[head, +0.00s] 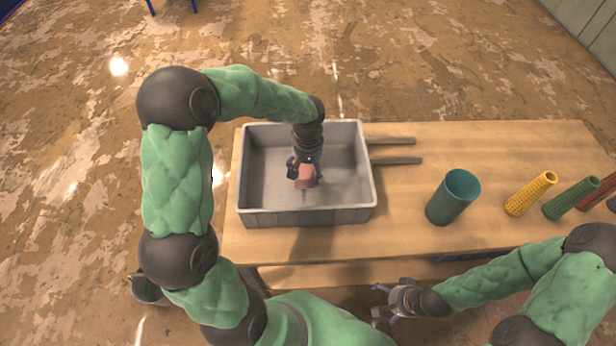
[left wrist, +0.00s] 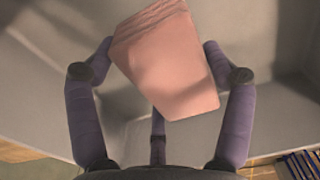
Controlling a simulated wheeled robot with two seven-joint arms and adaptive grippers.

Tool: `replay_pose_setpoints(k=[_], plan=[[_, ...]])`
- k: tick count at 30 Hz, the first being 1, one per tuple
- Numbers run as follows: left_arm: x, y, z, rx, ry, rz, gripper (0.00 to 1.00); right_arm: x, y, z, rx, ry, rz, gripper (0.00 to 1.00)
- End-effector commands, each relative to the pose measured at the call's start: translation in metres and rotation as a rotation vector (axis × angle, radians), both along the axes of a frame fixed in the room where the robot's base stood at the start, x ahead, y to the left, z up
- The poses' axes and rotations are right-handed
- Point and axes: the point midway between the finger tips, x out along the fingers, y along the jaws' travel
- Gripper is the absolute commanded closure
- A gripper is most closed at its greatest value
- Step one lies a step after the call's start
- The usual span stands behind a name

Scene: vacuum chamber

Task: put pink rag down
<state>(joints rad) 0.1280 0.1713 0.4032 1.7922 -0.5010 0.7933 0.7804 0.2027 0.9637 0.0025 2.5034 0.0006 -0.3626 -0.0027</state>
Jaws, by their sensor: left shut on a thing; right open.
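The pink rag (head: 306,177) is a folded pink block held by my left gripper (head: 304,168). My right gripper (head: 388,300) is open and empty, in front of the table's near edge.
The wooden table (head: 400,225) carries a teal cup (head: 453,196), a yellow perforated cylinder (head: 530,193), a green one (head: 571,198) and a reddish one (head: 603,190) at right. The table between bin and cup is clear.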

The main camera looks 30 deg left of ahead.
Motion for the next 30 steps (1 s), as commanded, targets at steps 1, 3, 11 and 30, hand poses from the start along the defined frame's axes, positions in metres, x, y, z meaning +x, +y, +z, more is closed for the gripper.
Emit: replay_pose_setpoints(k=[1,3,11,30], plan=[[-0.001,0.000,-0.010,-0.001,0.003,0.000,0.45,0.000,0.000,-0.004,0.000,0.000,0.000,0.03],[-0.001,0.000,-0.021,-0.002,0.005,0.001,0.45,0.000,0.000,-0.008,0.000,0.000,0.000,0.03],[0.000,0.000,-0.041,-0.001,0.001,0.000,0.45,0.000,0.000,-0.014,0.000,0.000,0.000,0.03],[0.000,0.000,-0.043,-0.001,0.001,0.000,0.00,0.000,0.000,-0.016,0.000,0.000,0.000,0.03]])
